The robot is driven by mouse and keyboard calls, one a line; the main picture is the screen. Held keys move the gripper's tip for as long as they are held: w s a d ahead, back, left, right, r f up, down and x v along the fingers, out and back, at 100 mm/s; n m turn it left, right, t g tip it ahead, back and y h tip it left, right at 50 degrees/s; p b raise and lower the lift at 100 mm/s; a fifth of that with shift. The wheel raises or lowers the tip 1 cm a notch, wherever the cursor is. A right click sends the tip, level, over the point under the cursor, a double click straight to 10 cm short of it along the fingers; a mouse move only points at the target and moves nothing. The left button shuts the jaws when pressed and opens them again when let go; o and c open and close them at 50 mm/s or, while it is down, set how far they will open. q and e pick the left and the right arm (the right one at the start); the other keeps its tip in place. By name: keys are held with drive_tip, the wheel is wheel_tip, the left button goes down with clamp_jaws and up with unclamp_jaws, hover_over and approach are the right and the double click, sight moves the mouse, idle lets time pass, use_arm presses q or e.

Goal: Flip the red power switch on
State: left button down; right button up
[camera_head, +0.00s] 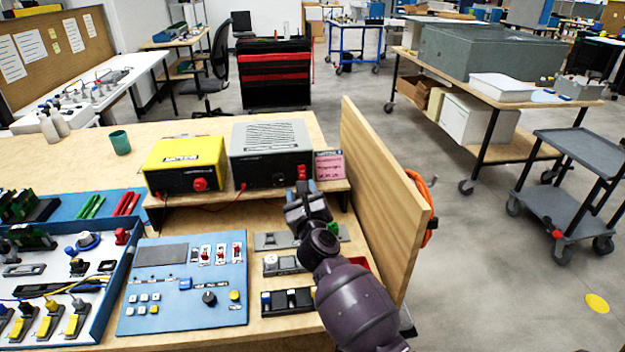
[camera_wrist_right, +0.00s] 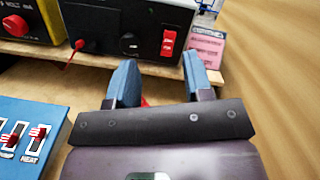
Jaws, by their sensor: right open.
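The red power switch (camera_wrist_right: 168,42) is a red rocker on the right front of the grey power supply (camera_head: 271,139). In the head view the switch (camera_head: 301,172) shows just above my right gripper (camera_head: 302,188). In the right wrist view my right gripper (camera_wrist_right: 160,66) has its two blue fingers apart with nothing between them. The fingers point toward the power supply's front, below and in front of the switch, and no contact shows. I cannot tell which way the rocker is set. My left gripper is in neither view.
A yellow power unit (camera_head: 185,155) stands left of the grey one on a wooden shelf (camera_head: 240,196). A pink label card (camera_head: 329,164) stands to the right. A tall wooden side panel (camera_head: 385,195) bounds the right. The blue control panel (camera_head: 180,310) lies in front on the bench.

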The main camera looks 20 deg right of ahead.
sight(302, 172)
drive_tip(key=w+d+f+m, duration=0.1)
drive_tip(key=w, duration=0.1)
drive_tip(key=w+d+f+m+g+b, duration=0.1)
drive_tip(key=w+m, duration=0.1)
drive_tip(key=w, duration=0.1)
drive_tip(key=w+d+m+h+b, duration=0.1)
drive_tip(key=w, duration=0.2)
drive_tip(key=shift+w+d+f+m+g, duration=0.2)
drive_tip(key=shift+d+f+m+g, duration=0.1)
drive_tip(key=shift+d+f+m, duration=0.1)
drive_tip(key=shift+w+d+r+b, duration=0.15)
drive_tip(key=shift+w+b, duration=0.15)
drive_tip(key=shift+w, duration=0.55)
drive_tip(key=shift+c, duration=0.3)
